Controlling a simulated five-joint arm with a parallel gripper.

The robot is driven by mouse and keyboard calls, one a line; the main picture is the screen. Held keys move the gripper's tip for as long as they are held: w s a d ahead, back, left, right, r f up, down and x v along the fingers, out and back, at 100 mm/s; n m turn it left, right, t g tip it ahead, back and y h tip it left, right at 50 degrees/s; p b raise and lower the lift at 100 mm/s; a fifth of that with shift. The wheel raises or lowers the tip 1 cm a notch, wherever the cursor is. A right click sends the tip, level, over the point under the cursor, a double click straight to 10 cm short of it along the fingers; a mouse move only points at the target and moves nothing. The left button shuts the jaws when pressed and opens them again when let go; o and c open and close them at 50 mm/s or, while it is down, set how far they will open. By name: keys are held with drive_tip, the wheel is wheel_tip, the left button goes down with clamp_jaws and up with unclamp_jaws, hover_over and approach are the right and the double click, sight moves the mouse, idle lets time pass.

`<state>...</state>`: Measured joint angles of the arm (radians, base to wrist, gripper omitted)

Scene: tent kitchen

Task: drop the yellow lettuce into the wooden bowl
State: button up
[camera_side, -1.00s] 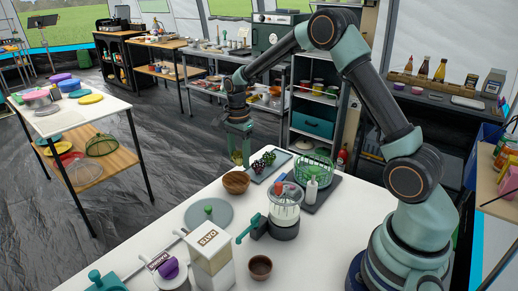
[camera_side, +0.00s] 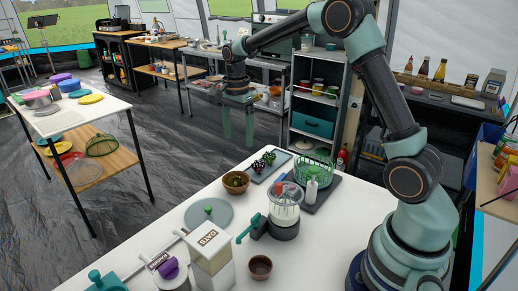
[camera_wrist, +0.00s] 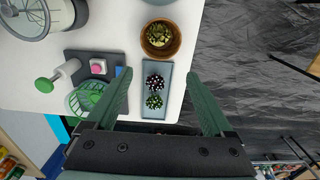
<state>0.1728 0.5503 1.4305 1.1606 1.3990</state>
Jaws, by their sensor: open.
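The yellow lettuce (camera_wrist: 159,36) is a yellowish-green leafy head. It lies inside the wooden bowl (camera_wrist: 147,46), below the rim. In the side view the lettuce (camera_side: 236,180) shows in the mouth of the brown bowl (camera_side: 236,191), which stands upright at the table's far edge. My gripper (camera_side: 238,141) is open and empty, with its fingers pointing down well above the bowl. In the wrist view my gripper (camera_wrist: 158,75) has its fingers spread wide with nothing between them.
A blue-grey tray (camera_wrist: 156,112) beside the bowl holds a dark head and a greener one.

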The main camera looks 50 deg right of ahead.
drive_tip(key=shift+r, duration=2.25)
drive_tip(key=shift+r, duration=0.1)
drive_tip(key=s+a+r+n+t, duration=0.3)
drive_tip(key=s+a+r+n, duration=0.2)
drive_tip(key=s+r+n, duration=0.35)
drive_tip(key=s+a+f+n+t, duration=0.2)
drive_tip(key=s+a+f+n, duration=0.1)
drive_tip(key=s+n, duration=0.6)
drive_tip(key=shift+s+a+f+t, duration=0.15)
drive_tip(key=shift+s+f+t, duration=0.15)
drive_tip(key=shift+s+f, duration=0.35)
drive_tip(key=shift+s+r+n, duration=0.1)
drive_tip(key=shift+r+n, duration=0.05)
drive_tip(key=shift+n, duration=0.1)
